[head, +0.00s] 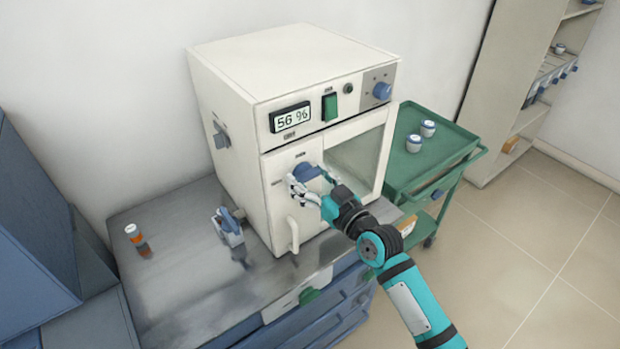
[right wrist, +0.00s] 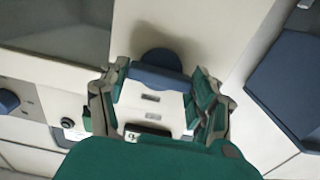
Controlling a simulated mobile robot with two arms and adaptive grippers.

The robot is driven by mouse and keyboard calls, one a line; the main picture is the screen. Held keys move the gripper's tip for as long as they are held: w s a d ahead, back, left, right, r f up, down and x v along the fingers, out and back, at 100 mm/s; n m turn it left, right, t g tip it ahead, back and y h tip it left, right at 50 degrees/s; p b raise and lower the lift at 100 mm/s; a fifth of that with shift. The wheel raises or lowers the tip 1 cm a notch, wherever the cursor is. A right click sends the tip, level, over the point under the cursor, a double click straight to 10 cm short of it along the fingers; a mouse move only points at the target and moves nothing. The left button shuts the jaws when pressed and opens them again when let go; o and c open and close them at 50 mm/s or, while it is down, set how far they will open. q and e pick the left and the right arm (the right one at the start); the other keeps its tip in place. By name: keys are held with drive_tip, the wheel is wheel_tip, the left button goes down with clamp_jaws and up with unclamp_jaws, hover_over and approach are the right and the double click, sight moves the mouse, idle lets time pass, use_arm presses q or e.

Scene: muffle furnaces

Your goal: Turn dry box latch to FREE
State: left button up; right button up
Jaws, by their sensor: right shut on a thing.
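The dry box (head: 290,90) is a white cabinet on the bench, with a display reading 56 % and a windowed door. Its latch (head: 306,171) is a blue knob on the door front, left of the window. My right gripper (head: 310,182) is at the latch, its fingers around the knob. In the right wrist view the blue latch (right wrist: 158,72) sits between the fingertips of the right gripper (right wrist: 158,88). The markings around the latch are too small to read, and fingers hide part of it. My left gripper is not in view.
A white door handle (head: 293,234) is below the latch. An orange and white bottle (head: 136,236) and a blue-grey device (head: 229,226) stand on the bench (head: 180,290) at left. A green cart (head: 415,168) with two jars stands at right.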

drive_tip(key=m, duration=0.4)
drive_tip(key=shift+m+p, duration=0.4)
drive_tip(key=m, duration=0.4)
drive_tip(key=shift+d+m+p, duration=0.1)
drive_tip(key=shift+m+p, duration=0.2)
drive_tip(key=shift+p, duration=0.1)
drive_tip(key=m, duration=0.4)
drive_tip(key=shift+p, duration=0.4)
drive_tip(key=shift+m+p, duration=0.45)
drive_tip(key=shift+m, duration=1.85)
drive_tip(key=o, duration=1.2)
drive_tip(key=shift+f, duration=0.1)
